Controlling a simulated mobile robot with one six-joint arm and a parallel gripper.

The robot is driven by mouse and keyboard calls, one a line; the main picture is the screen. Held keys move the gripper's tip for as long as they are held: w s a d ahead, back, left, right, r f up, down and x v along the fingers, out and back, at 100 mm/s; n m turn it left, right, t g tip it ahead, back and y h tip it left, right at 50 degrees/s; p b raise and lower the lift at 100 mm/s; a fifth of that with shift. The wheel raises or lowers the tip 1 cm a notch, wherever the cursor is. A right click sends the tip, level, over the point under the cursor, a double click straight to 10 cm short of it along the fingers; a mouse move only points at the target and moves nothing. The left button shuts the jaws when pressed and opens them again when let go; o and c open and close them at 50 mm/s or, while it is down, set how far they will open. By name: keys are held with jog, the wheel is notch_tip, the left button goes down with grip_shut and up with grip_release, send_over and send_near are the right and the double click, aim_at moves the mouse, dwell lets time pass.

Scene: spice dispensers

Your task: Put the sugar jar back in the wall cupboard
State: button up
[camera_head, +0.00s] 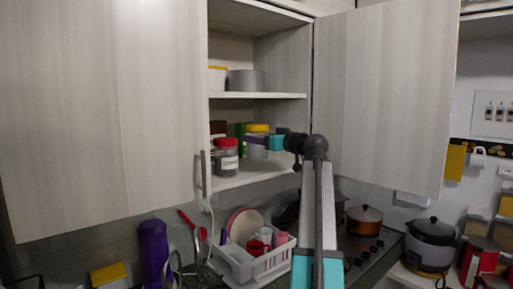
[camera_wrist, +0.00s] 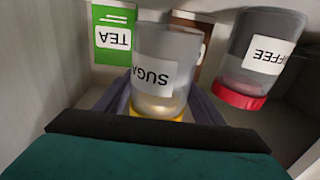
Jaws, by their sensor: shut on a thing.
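The sugar jar (camera_wrist: 152,73) is clear with a white SUGAR label and a yellow lid, and appears upside down in the wrist view. My gripper (camera_wrist: 158,100) is shut on it, with a purple-grey finger on each side near the lid. In the head view the jar (camera_head: 257,129) is inside the open wall cupboard (camera_head: 258,96), above the lower shelf (camera_head: 245,175), with my gripper (camera_head: 252,140) across it. I cannot tell whether its base touches the shelf.
The coffee jar (camera_wrist: 265,52) with a red lid stands close beside the sugar jar. A green tea box (camera_wrist: 114,36) and a brown box (camera_wrist: 194,40) are behind. The open cupboard door (camera_head: 385,95) is right of my arm. A dish rack (camera_head: 262,262) is below.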

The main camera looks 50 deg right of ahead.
jog(key=shift+w+d+r, duration=0.1)
jog(key=shift+w+d, duration=0.25)
jog(key=shift+d, duration=0.1)
jog(key=shift+w+f+p, duration=0.1)
jog(key=shift+f+p, duration=0.1)
jog(key=shift+p, duration=0.1)
jog(key=shift+f+p, duration=0.5)
jog(key=shift+f, duration=1.15)
jog(key=o, duration=1.8)
jog(key=shift+f, duration=0.2)
